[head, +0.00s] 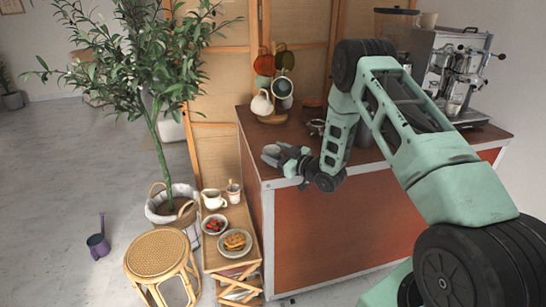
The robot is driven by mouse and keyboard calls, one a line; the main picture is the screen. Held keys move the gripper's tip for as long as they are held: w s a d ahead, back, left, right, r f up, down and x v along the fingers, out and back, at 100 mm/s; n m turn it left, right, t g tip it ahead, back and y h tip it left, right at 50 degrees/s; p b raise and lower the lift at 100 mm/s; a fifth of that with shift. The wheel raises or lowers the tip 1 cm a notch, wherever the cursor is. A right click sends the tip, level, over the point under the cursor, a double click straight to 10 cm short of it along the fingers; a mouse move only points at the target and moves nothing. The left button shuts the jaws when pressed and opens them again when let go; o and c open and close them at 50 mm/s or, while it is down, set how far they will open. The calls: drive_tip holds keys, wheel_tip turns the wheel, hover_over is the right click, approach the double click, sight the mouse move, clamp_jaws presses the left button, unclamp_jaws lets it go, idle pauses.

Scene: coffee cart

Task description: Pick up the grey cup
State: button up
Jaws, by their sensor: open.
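My gripper (268,154) is at the left front of the cart's brown top (298,124), with its fingers pointing left. No cup shows between the fingers. A mug stand (273,118) at the back left of the top carries several mugs in rust, green, white and grey-blue. A grey-blue mug (283,87) hangs low on its right side, its mouth turned outward. It is the closest to a grey cup that I see, but I cannot be sure of its colour. My gripper is in front of the stand and apart from it.
An espresso machine (461,72) and a grinder (395,22) stand at the right. Small metal ware (316,126) lies near my arm. Left of the cart are a low wooden table (238,214) with a white pitcher (214,199) and plates, a rattan stool (157,254) and a potted tree (160,150).

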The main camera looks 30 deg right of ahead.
drive_tip(key=c, duration=0.8)
drive_tip(key=shift+o, duration=0.2)
